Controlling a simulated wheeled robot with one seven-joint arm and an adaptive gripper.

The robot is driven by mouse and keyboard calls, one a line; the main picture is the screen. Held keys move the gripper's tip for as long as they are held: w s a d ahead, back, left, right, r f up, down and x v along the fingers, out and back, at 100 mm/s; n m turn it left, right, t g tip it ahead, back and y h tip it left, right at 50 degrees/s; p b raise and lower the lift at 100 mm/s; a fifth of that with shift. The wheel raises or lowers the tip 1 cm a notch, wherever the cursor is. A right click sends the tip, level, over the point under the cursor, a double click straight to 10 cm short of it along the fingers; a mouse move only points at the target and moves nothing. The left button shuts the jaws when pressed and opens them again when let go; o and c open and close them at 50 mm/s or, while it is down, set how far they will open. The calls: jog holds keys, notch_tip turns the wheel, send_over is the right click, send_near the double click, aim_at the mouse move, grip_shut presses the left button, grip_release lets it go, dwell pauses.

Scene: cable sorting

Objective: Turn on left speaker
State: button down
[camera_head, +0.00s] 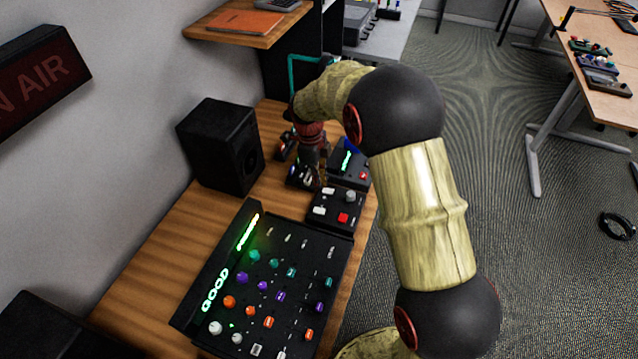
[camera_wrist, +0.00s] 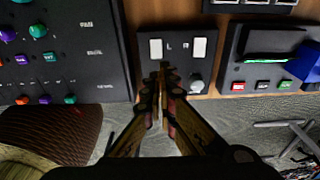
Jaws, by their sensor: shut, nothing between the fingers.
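A small black control box (camera_head: 325,222) sits on the desk. In the wrist view the box (camera_wrist: 178,37) carries a white switch marked L (camera_wrist: 155,48) and a white switch marked R (camera_wrist: 199,49), with a silver knob (camera_wrist: 196,85) below R. Its red button (camera_head: 343,217) shows in the head view and is hidden behind the fingers in the wrist view. My gripper (camera_head: 322,182) is shut and empty by the box's far side; its tips (camera_wrist: 164,70) appear just below and between the switches. Contact cannot be told. A black speaker (camera_head: 218,145) stands against the wall.
A mixer (camera_head: 190,312) with coloured knobs and a lit GOOD display fills the near desk (camera_head: 150,245). Another device (camera_wrist: 232,75) with a green light bar and small buttons is beside the box. A dark box-shaped object (camera_head: 40,330) is at bottom left. Floor lies right of the desk.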

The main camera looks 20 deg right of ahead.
aim_at(324, 209)
jog(key=f+b, duration=0.1)
jog(key=f, duration=0.2)
jog(key=f+b, duration=0.1)
jog(key=f, duration=0.3)
jog(key=d+f+b, duration=0.1)
jog(key=f, duration=0.2)
jog(key=shift+s+f, duration=0.4)
